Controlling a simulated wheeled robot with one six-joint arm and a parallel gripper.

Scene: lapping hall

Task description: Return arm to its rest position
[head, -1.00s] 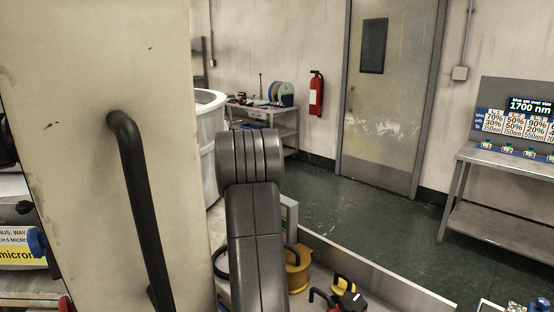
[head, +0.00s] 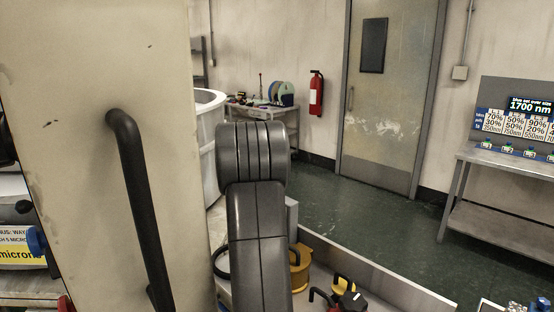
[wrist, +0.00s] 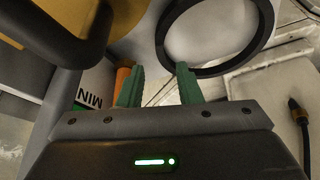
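My gripper (wrist: 160,88) shows in the wrist view with its two green fingers spread apart and nothing between them. A green light bar glows on its housing. A black ring (wrist: 165,40) lies beyond the fingertips, and an orange object (wrist: 122,78) shows beside the left finger; I cannot tell if they touch. In the head view my dark grey arm stands in the middle, folded upward, and my gripper is hidden there.
A cream panel with a black handle (head: 140,210) fills the left. A white tub (head: 207,140) stands behind the arm. A yellow container (head: 300,270) sits at lower centre. A steel bench (head: 510,165) is at right. Green floor (head: 350,215) is clear before the door (head: 385,110).

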